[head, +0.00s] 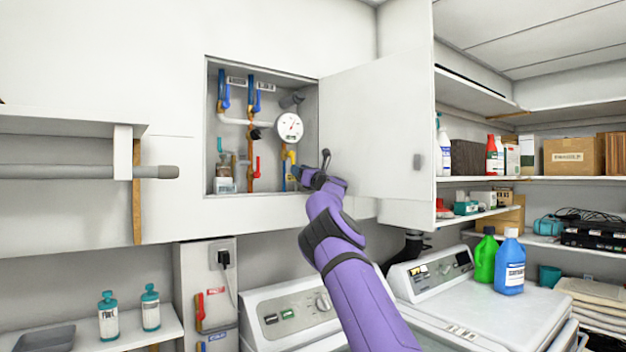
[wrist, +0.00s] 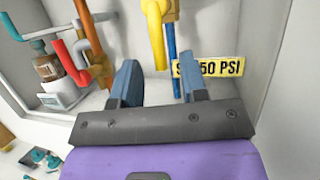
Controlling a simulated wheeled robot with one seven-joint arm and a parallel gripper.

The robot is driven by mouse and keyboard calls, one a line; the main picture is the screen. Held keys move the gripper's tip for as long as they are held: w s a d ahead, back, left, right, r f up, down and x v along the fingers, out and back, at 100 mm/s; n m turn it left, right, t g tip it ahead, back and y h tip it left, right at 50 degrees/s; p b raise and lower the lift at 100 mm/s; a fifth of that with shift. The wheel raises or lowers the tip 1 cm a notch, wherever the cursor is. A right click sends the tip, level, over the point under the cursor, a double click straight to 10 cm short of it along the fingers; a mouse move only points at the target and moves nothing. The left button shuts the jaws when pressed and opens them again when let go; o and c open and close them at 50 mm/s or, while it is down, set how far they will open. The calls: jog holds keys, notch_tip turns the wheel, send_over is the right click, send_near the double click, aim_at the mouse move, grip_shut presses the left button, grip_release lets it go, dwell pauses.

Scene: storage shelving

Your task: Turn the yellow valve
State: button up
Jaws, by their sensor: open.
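The yellow valve (head: 292,158) is a small yellow handle on a pipe at the lower right inside the open wall cabinet. In the wrist view the yellow handle (wrist: 155,28) hangs down at the top middle, in front of a blue pipe (wrist: 172,58). My gripper (head: 318,172) is at the cabinet's lower right opening in the head view, close to the yellow valve. In the wrist view my gripper (wrist: 160,85) has two blue fingers spread apart with nothing between them. The yellow handle's lower end appears just beyond the gap between the fingertips; I cannot tell the exact distance.
The cabinet door (head: 375,135) stands open on the right, close to my arm. A red valve handle (head: 257,167) and a round gauge (head: 289,127) are inside the cabinet. A yellow pressure label (wrist: 208,67) is beside the right finger. A washer (head: 290,310) stands below.

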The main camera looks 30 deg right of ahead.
jog(key=v, duration=0.7)
jog(key=shift+s, duration=0.15)
jog(key=shift+f, duration=0.1)
dwell(0.4)
